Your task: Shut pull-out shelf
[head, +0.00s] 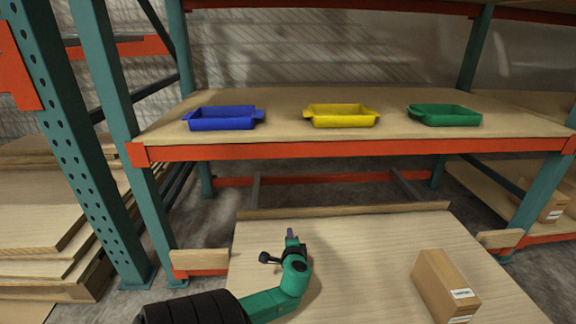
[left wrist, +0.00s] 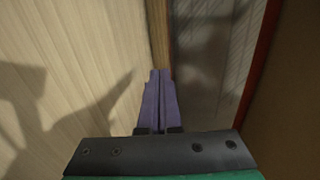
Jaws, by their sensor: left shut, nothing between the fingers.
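The pull-out shelf (head: 360,262) is a light wooden board that juts out towards me from under the rack's upper shelf. A wooden strip (head: 345,209) runs along its far edge. My left gripper (head: 290,234) is above the board, left of its middle and close to the far strip. In the left wrist view the board (left wrist: 75,60) fills the left side, and my closed purple fingers (left wrist: 160,75) point along the strip (left wrist: 160,35). The fingers are shut and empty. Whether they touch the strip I cannot tell. My right gripper is not in view.
A cardboard box (head: 445,287) stands on the board at the right. The upper shelf (head: 280,133) holds a blue tray (head: 223,118), a yellow tray (head: 341,116) and a green tray (head: 444,115). Teal posts (head: 125,150) stand at the left. Stacked boards (head: 40,215) lie beyond them.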

